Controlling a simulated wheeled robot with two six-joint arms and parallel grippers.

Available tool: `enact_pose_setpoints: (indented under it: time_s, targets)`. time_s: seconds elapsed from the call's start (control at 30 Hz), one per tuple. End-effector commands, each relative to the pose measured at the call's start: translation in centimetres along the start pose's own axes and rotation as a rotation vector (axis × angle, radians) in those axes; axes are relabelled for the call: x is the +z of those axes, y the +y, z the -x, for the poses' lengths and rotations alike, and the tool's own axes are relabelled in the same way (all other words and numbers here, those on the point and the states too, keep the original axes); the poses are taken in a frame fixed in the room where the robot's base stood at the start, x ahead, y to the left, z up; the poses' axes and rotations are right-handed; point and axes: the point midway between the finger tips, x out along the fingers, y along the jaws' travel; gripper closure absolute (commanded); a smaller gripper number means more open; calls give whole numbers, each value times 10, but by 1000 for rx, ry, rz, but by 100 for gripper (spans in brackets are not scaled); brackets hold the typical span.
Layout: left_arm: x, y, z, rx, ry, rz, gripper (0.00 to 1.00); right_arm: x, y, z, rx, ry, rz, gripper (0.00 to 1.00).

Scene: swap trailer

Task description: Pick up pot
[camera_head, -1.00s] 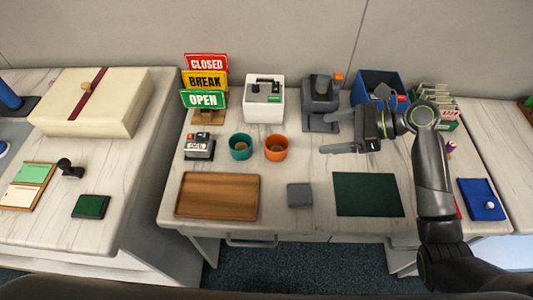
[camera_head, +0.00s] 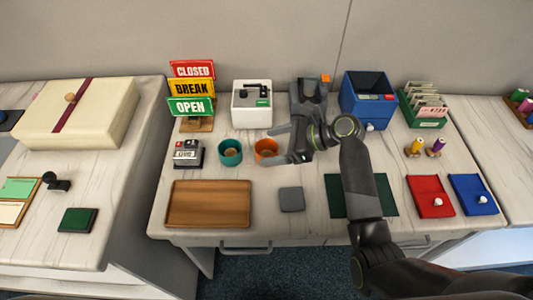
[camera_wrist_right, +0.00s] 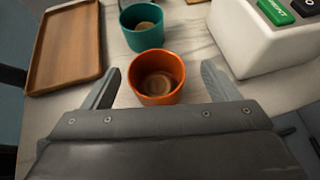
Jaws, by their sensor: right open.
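Two small pots stand side by side on the marble-topped desk. The orange pot (camera_head: 266,150) is on the right and the teal pot (camera_head: 230,152) on the left. My right gripper (camera_head: 280,145) is open, its fingers on either side of the orange pot's near right edge in the head view. In the right wrist view the orange pot (camera_wrist_right: 158,77) lies just ahead of and between the open fingertips (camera_wrist_right: 160,78), and the teal pot (camera_wrist_right: 143,25) stands beyond it. Whether a finger touches the orange pot cannot be told. My left gripper is not in view.
A white box device (camera_head: 252,105) stands behind the pots. A wooden tray (camera_head: 209,204) and a grey square pad (camera_head: 291,199) lie in front. A grey label device (camera_head: 188,154) is left of the teal pot. My right arm covers part of the green mat (camera_head: 335,197).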

Motion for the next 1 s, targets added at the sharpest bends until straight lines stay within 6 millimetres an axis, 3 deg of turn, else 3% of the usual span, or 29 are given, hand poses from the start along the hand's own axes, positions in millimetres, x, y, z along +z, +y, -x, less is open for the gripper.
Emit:
enact_pose_setpoints:
  time_s: [0.23,0.53,0.9,1.0]
  targets:
    - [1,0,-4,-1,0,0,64,-3,4,-36,2,-1,-3,19]
    - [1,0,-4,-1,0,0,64,-3,4,-41,0,1,0,19]
    - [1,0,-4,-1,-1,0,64,-3,4,-41,0,1,-1,66]
    - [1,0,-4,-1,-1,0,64,-3,4,-41,0,1,0,67]
